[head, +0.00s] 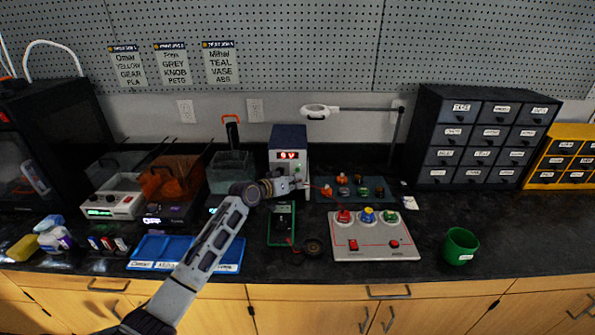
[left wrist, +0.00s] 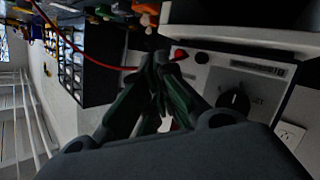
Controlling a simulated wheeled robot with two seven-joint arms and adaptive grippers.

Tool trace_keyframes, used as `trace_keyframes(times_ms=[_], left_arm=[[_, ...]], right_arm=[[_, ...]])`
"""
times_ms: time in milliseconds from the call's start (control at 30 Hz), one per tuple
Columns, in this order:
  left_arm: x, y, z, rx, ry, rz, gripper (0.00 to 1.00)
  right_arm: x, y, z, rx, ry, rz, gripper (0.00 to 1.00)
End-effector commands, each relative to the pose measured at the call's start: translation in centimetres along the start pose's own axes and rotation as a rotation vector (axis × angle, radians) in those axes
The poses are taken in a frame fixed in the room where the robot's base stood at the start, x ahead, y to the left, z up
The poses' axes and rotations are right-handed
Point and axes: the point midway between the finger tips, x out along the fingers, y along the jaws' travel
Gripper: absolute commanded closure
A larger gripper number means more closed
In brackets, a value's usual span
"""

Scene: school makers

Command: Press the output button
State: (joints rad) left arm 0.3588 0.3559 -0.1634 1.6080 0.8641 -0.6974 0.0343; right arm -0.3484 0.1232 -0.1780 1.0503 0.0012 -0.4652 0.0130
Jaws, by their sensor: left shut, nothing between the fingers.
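The power supply (head: 288,138) is a dark box with a light front and a red lit display (head: 288,155), standing against the back wall. Its output button cannot be clearly told apart in either view. My left gripper (head: 304,184) is shut and empty, with its tips close in front of the lower part of the supply. In the left wrist view, the shut fingertips (left wrist: 160,62) are by a pale panel with a black knob (left wrist: 235,100), a red terminal (left wrist: 180,54) and a black terminal (left wrist: 202,57). Whether they touch it cannot be told. My right gripper is not in view.
A red cable (left wrist: 85,58) runs close by the fingertips. A green multimeter (head: 282,224) lies below my left wrist. A grey box with coloured buttons (head: 372,245) and a green cup (head: 460,246) stand to the right. A tray of small parts (head: 375,184) is beside the supply.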

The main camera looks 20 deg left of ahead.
Motion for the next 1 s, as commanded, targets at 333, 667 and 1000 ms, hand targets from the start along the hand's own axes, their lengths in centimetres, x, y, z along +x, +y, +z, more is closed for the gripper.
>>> trace_keyframes(times_ms=[333, 667, 1000], left_arm=[[-1.6, 1.2, 0.8, 0.001, 0.001, 0.000, 1.00], [-3.0, 2.2, 1.9, 0.001, 0.000, 0.000, 1.00], [-3.7, 2.7, 2.5, 0.001, 0.001, 0.000, 1.00]], right_arm=[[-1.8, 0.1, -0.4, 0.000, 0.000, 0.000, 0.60], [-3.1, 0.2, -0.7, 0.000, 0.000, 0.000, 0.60], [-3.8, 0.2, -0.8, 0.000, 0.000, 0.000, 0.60]])
